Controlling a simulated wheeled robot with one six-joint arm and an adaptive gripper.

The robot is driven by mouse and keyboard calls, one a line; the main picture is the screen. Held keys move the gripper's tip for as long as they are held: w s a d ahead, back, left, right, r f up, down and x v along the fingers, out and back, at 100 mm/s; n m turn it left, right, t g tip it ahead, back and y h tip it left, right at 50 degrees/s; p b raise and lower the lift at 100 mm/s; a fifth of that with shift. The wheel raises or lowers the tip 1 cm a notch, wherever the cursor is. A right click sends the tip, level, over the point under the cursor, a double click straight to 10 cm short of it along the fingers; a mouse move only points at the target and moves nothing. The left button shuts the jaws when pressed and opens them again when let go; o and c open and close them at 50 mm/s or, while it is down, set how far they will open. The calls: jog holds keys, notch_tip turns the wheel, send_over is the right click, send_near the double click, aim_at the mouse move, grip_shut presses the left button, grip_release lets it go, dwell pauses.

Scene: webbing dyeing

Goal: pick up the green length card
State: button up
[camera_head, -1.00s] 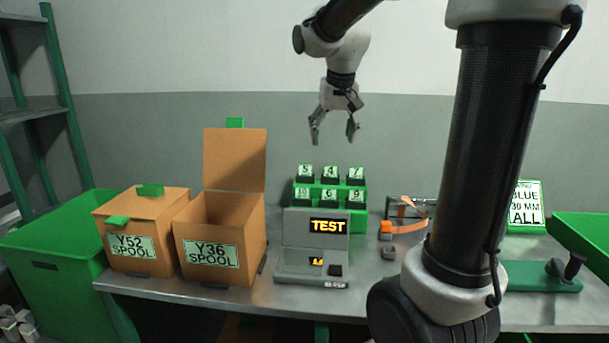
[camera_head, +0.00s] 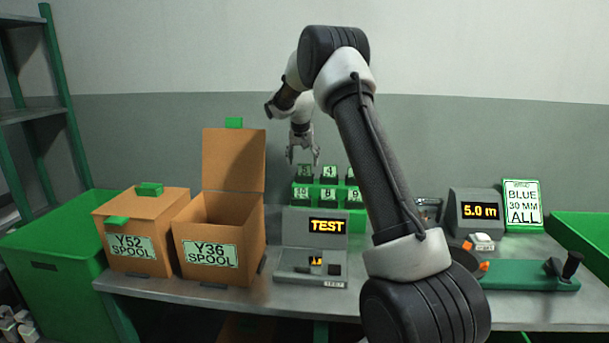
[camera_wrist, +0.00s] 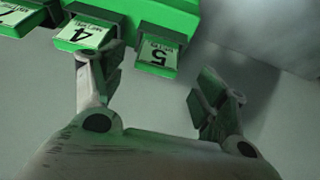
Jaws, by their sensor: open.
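A green stepped rack (camera_head: 357,222) at the middle back of the table holds several numbered length cards in two rows. Card 5 (camera_head: 304,172) is at the upper left of the rack, and card 4 (camera_head: 328,173) is to its right. My gripper (camera_head: 303,157) is open and empty, just above card 5. In the wrist view, card 5 (camera_wrist: 161,53) lies between the two spread fingers of my gripper (camera_wrist: 148,72). The left finger partly overlaps card 4 (camera_wrist: 84,33). Whether a finger touches a card cannot be told. My arm hides the rack's right side.
Below the rack stands a grey TEST device (camera_head: 312,240). An open Y36 spool box (camera_head: 218,228) and a Y52 box (camera_head: 140,235) are left. A 5.0 m display (camera_head: 478,209), a BLUE 30 MM sign (camera_head: 522,202) and a green hand-cranked device (camera_head: 530,275) are right.

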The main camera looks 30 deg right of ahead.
aim_at(305, 166)
jog(key=x, duration=0.4)
jog(key=shift+d+f, duration=0.2)
jog(key=shift+s, duration=0.1)
jog(key=c, duration=0.9)
jog(key=shift+c, duration=0.2)
